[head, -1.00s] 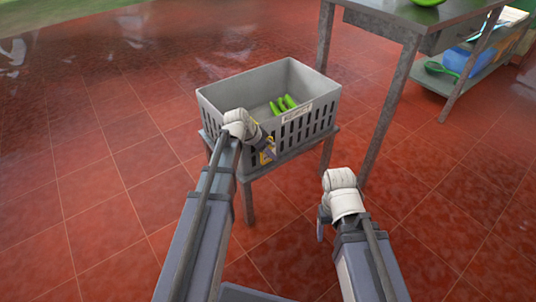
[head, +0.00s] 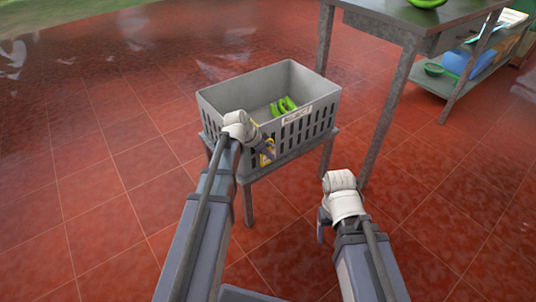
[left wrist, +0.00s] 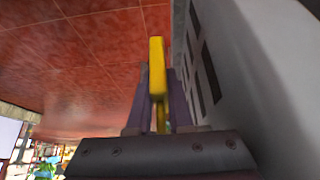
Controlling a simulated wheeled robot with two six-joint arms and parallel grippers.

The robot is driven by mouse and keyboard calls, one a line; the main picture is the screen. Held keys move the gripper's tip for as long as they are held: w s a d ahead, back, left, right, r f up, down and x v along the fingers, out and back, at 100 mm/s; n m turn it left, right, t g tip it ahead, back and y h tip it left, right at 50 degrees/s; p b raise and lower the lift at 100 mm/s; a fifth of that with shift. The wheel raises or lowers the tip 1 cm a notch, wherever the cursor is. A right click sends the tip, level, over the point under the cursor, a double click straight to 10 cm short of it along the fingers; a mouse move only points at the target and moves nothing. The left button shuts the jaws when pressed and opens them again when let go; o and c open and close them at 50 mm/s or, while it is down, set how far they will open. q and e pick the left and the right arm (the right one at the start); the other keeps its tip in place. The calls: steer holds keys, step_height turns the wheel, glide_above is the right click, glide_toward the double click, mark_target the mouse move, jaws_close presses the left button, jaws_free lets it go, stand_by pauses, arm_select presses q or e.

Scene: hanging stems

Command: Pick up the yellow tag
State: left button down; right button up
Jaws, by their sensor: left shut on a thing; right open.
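The yellow tag (head: 268,153) is at the near side of the grey crate, low on its slotted wall. My left gripper (head: 267,150) is shut on the tag. In the left wrist view the yellow tag (left wrist: 157,70) stands between the two fingers (left wrist: 158,105), with the crate's slotted wall close on the right. Part of the tag is hidden by the gripper. My right gripper (head: 322,222) is open and empty, low to the right of the crate.
The grey crate (head: 225,105) stands on a small grey stand (head: 247,178) and holds several green things (head: 283,106). It has a white label (head: 297,114). A metal table (head: 440,28) stands at the back right, beside a shelf (head: 445,82). Red floor is open to the left.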

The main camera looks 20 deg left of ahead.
arm_select(q)
steer(key=shift+r, duration=0.15)
steer(key=shift+r+p, duration=0.65)
steer(key=shift+p, duration=0.1)
steer(key=shift+s+d, duration=0.25)
steer(key=s+d, duration=1)
steer(key=d, duration=0.3)
steer(key=shift+s+d, duration=0.3)
steer(key=shift+d, duration=0.05)
